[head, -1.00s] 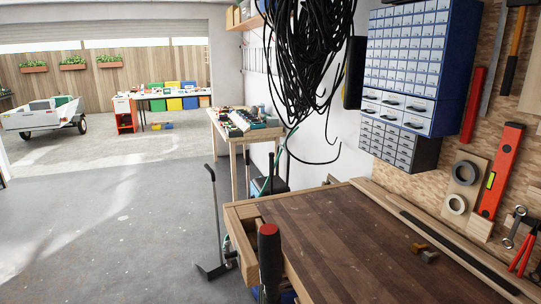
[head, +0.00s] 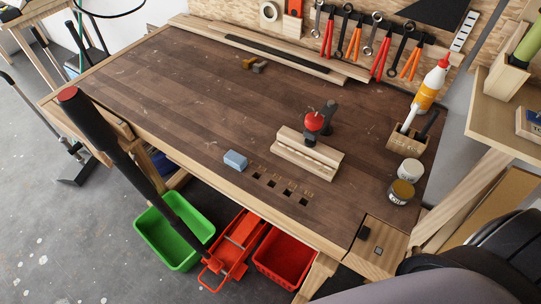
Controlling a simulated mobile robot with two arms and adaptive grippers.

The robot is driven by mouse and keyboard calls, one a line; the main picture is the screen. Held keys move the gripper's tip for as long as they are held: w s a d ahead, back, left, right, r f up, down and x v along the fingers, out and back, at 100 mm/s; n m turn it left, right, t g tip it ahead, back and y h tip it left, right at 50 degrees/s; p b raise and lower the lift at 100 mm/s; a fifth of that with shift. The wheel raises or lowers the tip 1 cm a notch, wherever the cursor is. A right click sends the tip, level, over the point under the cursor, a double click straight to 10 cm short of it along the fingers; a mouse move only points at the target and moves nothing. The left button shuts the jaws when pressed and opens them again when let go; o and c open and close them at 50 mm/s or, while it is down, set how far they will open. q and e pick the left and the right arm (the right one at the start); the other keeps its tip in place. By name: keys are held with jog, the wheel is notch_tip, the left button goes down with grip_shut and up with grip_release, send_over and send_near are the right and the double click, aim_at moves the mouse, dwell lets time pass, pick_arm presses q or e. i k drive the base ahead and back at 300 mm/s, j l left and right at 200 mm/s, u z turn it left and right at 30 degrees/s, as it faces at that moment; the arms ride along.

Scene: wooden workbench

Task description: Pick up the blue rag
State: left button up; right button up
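A small light-blue block-like item (head: 234,160), which I take to be the blue rag, lies on the wooden workbench (head: 160,100) near its front edge. It is left of a wooden block and beside a row of small square holes. Nothing touches it from above. It is too small to tell whether it is folded cloth. Neither of my grippers shows in the head view. A dark grey rounded part at the bottom right looks like my own arm.
A wooden block (head: 308,158) with a red-and-black tool stands right of the blue item. Green (head: 172,250) and red (head: 284,262) bins sit below.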

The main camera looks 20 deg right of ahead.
aim_at(238, 161)
jog(key=i+j+z, duration=0.1)
jog(key=j+z, duration=0.25)
jog(key=z, duration=0.15)
jog(key=j+z, duration=0.75)
jog(key=z, duration=0.25)
jog(key=k+j, duration=0.1)
jog(key=j, duration=0.25)
jog(key=k+j+z, duration=0.1)
jog(key=j, duration=0.25)
jog(key=k+j, duration=0.1)
jog(key=j, duration=0.25)
jog(key=k+j+z, duration=0.15)
jog(key=j, duration=0.2)
jog(key=i+l, duration=0.35)
jog(key=l, duration=0.2)
jog(key=i+l, duration=0.35)
jog(key=l, duration=0.15)
